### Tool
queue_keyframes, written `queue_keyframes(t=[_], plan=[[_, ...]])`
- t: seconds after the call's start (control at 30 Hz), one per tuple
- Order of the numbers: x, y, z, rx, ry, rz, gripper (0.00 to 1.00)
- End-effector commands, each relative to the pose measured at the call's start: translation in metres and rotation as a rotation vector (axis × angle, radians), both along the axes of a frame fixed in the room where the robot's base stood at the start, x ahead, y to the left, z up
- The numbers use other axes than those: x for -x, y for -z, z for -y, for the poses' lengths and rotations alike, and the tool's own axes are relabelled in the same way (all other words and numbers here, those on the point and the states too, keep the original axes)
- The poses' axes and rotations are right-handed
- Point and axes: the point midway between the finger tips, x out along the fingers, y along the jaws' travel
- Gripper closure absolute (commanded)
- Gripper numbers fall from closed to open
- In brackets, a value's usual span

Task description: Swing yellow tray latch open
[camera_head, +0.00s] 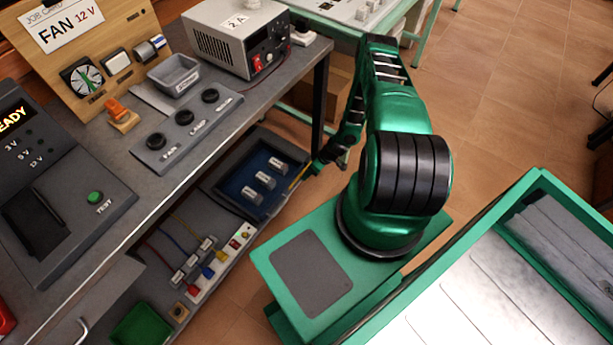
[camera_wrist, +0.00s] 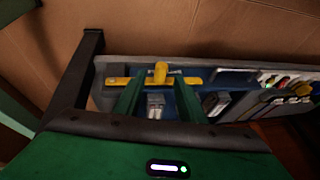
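The yellow latch (camera_head: 299,179) is a thin bar at the right end of the blue tray (camera_head: 233,191) on the lower shelf, partly behind my arm in the head view. In the wrist view the latch (camera_wrist: 192,81) lies flat across the tray's near end, with a raised yellow knob (camera_wrist: 160,70) at its middle. My gripper (camera_wrist: 158,82) is open, its two green fingers to the left and right of the knob. Contact with the knob cannot be told. In the head view my gripper (camera_head: 328,162) is small beside the latch. Grey labelled blocks (camera_head: 265,180) sit in the tray.
The grey bench top (camera_head: 215,130) overhangs the shelf, and a dark bench leg (camera_wrist: 78,85) stands left of the latch in the wrist view. Left of the tray in the head view are coloured connectors (camera_head: 208,272) and a green bin (camera_head: 143,325). Floor is free behind my arm.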

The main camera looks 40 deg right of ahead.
Motion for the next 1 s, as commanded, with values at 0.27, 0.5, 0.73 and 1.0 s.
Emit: queue_keyframes(t=[0.27, 0.5, 0.73, 1.0], plan=[[-0.008, 0.027, -0.009, -0.001, 0.0, -0.001, 0.64], [-0.01, 0.03, -0.01, 0.0, 0.001, -0.001, 0.64], [-0.01, 0.03, -0.01, 0.0, 0.0, -0.001, 0.88], [-0.01, 0.029, -0.007, -0.001, 0.001, -0.001, 1.0]])
